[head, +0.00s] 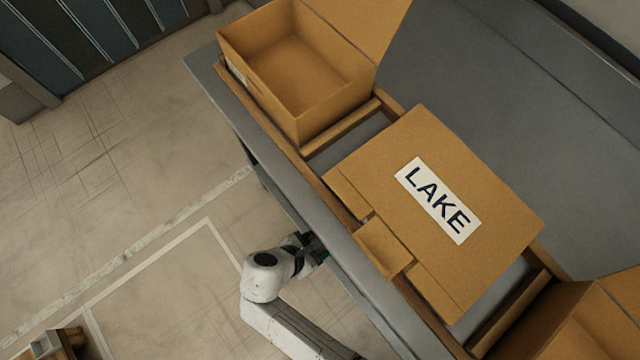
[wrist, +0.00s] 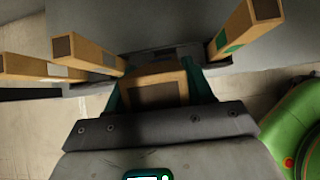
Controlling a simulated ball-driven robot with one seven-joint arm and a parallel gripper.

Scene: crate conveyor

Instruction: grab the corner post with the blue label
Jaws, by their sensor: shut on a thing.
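In the wrist view, my gripper (wrist: 156,86) has its teal fingers shut on a square wooden post (wrist: 156,93). Another post (wrist: 232,32) at upper right carries a green label.
On the conveyor (head: 228,92) are an open, empty cardboard box (head: 300,70) and a closed one marked LAKE (head: 400,165). Another box (head: 560,325) is at lower right. A green rounded object (wrist: 300,130) is close on the wrist view's right.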

